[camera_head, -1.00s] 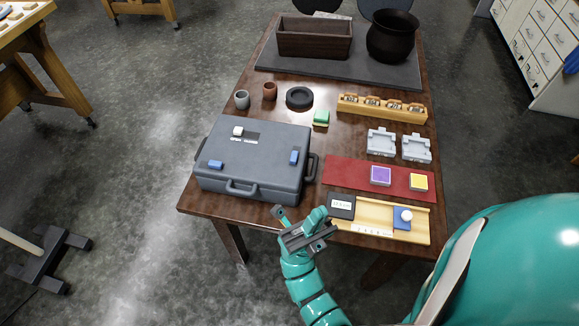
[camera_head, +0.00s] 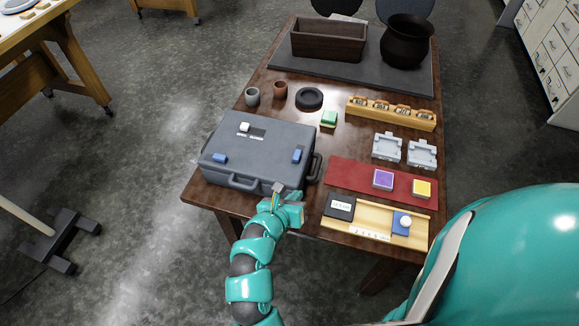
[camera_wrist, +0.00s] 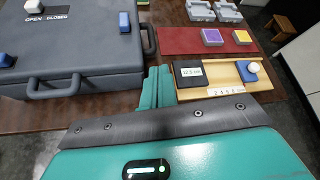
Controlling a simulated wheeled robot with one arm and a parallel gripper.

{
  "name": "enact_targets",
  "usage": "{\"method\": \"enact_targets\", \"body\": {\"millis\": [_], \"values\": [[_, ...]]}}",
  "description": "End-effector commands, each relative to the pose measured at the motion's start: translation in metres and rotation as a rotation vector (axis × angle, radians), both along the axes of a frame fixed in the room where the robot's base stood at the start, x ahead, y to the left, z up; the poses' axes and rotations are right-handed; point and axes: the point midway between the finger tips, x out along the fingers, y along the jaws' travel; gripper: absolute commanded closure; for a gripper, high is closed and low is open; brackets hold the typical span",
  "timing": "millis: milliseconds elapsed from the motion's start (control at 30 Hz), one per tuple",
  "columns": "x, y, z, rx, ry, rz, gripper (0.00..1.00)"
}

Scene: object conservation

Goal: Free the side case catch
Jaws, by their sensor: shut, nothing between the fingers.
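The grey case (camera_head: 255,145) lies flat and shut on the table's near left. It has a blue catch (camera_head: 220,157) near the front left and a second blue catch (camera_head: 296,155) by its right side, which also shows in the wrist view (camera_wrist: 124,22). A white slider knob (camera_head: 244,127) sits at the OPEN end of its labelled slot. My gripper (camera_head: 278,187) is just off the case's front right corner, shut and empty. It appears apart from the right catch, but the exact gap to the case cannot be told.
A side handle (camera_head: 316,167) projects from the case's right end and a front handle (camera_wrist: 55,88) from its near face. To the right are a red mat (camera_head: 345,178) with two coloured blocks and a wooden tray (camera_head: 375,218). Cups and a black ring stand behind.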

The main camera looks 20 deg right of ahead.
Motion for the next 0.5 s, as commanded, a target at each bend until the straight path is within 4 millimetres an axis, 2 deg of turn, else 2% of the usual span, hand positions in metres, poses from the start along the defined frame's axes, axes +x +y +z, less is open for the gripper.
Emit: {"method": "enact_targets", "body": {"millis": [200, 500], "values": [[0.024, 0.036, -0.002, 0.221, -0.144, 0.051, 1.00], [0.025, 0.035, 0.000, 0.247, -0.181, 0.031, 1.00]]}}
